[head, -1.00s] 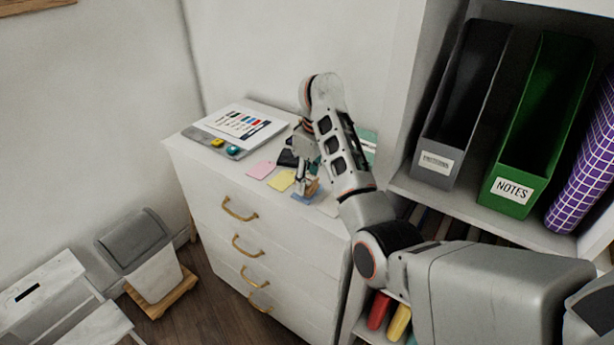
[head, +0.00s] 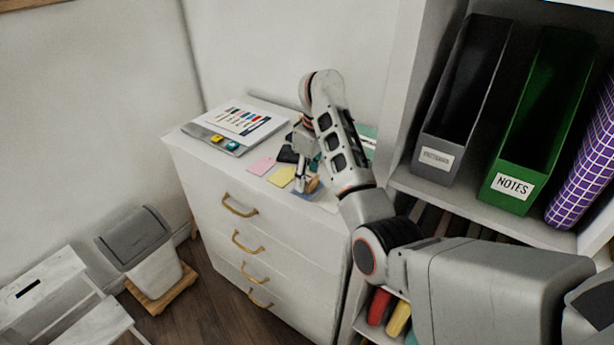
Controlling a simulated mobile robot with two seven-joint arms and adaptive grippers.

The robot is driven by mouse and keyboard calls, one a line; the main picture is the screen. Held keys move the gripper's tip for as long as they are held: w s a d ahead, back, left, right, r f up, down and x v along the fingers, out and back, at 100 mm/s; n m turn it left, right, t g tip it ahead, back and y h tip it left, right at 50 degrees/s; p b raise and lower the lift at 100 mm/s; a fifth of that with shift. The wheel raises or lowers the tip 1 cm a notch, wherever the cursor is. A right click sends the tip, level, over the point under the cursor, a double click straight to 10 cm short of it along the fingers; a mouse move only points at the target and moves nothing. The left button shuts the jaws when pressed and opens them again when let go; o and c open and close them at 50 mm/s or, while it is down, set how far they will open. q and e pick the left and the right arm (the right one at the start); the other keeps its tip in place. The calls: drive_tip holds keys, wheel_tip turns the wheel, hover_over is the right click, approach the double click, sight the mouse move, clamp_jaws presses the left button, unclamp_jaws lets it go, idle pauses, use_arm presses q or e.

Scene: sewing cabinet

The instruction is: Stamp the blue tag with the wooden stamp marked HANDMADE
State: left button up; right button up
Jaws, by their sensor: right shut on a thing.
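My right gripper (head: 303,182) is low over the front right of the cabinet top and is shut on the wooden stamp (head: 312,185). The stamp is small and partly hidden by the fingers; its marking cannot be read. The blue tag (head: 299,194) lies at the front edge of the cabinet top, directly under the stamp and mostly covered. I cannot tell whether the stamp touches the tag. A yellow tag (head: 281,176) and a pink tag (head: 261,165) lie to its left. A dark ink pad (head: 287,155) lies behind, partly hidden by my gripper. My left gripper is not in view.
A white board with coloured marks (head: 245,119) and small yellow and teal items lies at the cabinet's back left. A shelf unit with a grey file box (head: 437,160) and a green NOTES box (head: 512,188) stands close on the right. A bin (head: 140,245) stands at left.

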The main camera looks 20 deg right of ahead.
drive_tip(key=shift+f+b, duration=0.3)
drive_tip(key=shift+r, duration=0.1)
idle(0.7)
drive_tip(key=shift+r+p, duration=0.45)
drive_tip(key=shift+r, duration=3)
